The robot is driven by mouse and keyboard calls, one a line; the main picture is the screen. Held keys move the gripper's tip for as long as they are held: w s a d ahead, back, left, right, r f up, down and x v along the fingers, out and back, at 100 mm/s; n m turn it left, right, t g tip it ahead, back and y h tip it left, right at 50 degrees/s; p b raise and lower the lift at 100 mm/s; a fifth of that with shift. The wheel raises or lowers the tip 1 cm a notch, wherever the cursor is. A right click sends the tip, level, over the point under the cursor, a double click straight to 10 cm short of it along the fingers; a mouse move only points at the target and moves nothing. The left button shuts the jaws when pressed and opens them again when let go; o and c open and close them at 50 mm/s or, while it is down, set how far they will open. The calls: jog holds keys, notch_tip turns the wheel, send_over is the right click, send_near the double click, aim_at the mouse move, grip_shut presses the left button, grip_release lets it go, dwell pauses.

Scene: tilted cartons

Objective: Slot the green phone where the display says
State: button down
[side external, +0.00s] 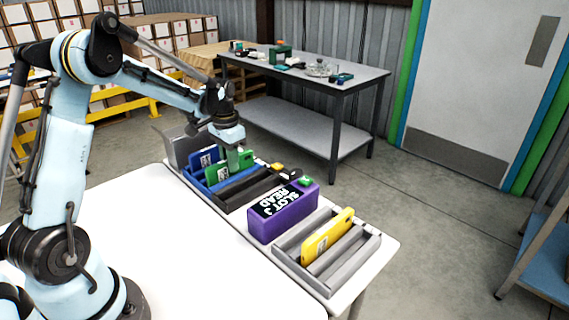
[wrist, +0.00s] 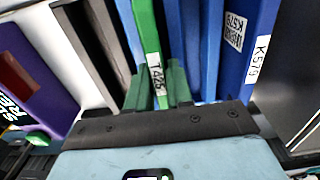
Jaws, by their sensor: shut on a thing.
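The green phone (side external: 222,173) stands on edge at the blue rack (side external: 243,184); I cannot tell whether its lower edge rests in a slot. My gripper (side external: 240,157) is shut on its upper edge. In the wrist view, the green phone (wrist: 147,30) runs between the green fingertips of my gripper (wrist: 158,88), with a white label reading T425. A blue phone (side external: 203,163) stands behind it, and its label reads K579 in the wrist view. The purple display box (side external: 285,219) has a black panel with white rotated lettering, seemingly "READ SLOT" and a character I cannot read surely.
A black rack (side external: 262,194) lies between the blue rack and the display box. A grey rack (side external: 340,267) at the front right holds a yellow phone (side external: 328,236). A grey bin (side external: 185,148) stands at the far end. The white table's left part (side external: 175,250) is clear.

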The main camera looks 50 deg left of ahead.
jog(key=c, duration=0.9)
grip_release()
jog(key=shift+c, duration=0.2)
notch_tip(320, 180, up, 12)
jog(key=shift+r, duration=0.15)
notch_tip(320, 180, up, 7)
dwell(0.4)
